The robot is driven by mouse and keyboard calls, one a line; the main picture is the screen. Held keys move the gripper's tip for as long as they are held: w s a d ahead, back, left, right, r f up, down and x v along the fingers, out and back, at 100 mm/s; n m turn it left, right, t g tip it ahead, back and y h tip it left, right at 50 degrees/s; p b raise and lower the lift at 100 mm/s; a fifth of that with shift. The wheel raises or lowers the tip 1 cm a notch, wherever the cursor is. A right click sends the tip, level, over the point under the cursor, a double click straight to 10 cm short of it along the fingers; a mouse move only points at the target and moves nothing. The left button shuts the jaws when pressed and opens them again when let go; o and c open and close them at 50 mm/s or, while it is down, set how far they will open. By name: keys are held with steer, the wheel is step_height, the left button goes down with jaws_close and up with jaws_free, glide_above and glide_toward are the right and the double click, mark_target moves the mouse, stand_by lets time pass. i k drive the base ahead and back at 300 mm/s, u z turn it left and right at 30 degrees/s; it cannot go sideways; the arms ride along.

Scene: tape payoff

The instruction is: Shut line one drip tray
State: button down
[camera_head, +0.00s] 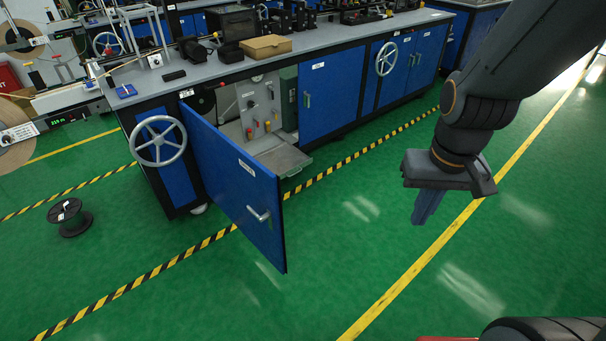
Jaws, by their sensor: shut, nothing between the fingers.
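A grey drip tray (286,159) sticks out low from the open bay of the blue cabinet, below a control panel (260,107). The open blue cabinet door (234,180) with a silver handle (259,215) swings out in front of the bay and hides part of the tray's left side. Any label on the tray is too small to read. My gripper (421,222) hangs over the open floor at the right, pointing down, shut and empty. It is well to the right of the tray and apart from it.
A handwheel (158,141) is on the cabinet's left end, another (386,58) on its front. A cardboard box (266,46) sits on the grey worktop. A black spool (70,217) lies on the floor at left. The green floor between the door and my gripper is clear.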

mark_target(283, 159)
steer(key=z, duration=0.2)
steer(key=i, duration=1.35)
steer(key=u, duration=0.55)
